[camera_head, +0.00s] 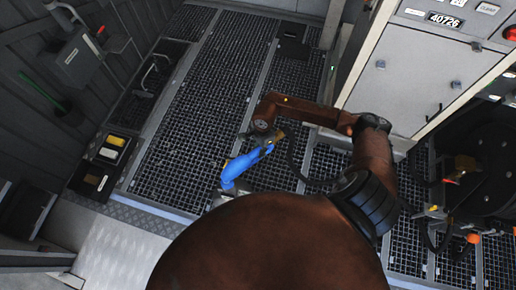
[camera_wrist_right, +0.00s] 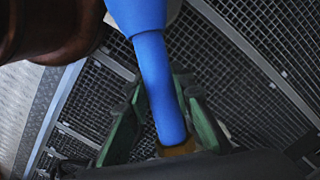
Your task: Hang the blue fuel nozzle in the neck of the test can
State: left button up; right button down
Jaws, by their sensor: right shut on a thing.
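The blue fuel nozzle (camera_head: 240,168) slants down to the left, in the air above the grating as far as I can tell. My right gripper (camera_head: 266,146) is at its upper end. In the right wrist view, the blue nozzle (camera_wrist_right: 157,75) runs between the two dark green fingers of my right gripper (camera_wrist_right: 160,90), which is shut on it. A brass-coloured part (camera_wrist_right: 180,148) shows at the nozzle's near end. The test can is not clearly visible; a small pale edge just below the nozzle, partly behind my arm, is too small to identify. My left gripper is out of view.
A black hose (camera_head: 292,165) loops to the right of the nozzle. A grey cabinet (camera_head: 410,75) stands at the right, with dark equipment (camera_head: 490,150) below it. A black tray (camera_head: 100,160) with yellow and white items lies at left. The grating (camera_head: 195,120) between is mostly clear.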

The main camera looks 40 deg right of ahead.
jog(key=shift+f, duration=0.1)
jog(key=c, duration=1.6)
grip_release()
jog(key=shift+f, duration=0.1)
jog(key=r, duration=0.7)
jog(key=d+r, duration=0.1)
jog(key=r, duration=0.3)
jog(key=shift+r, duration=0.6)
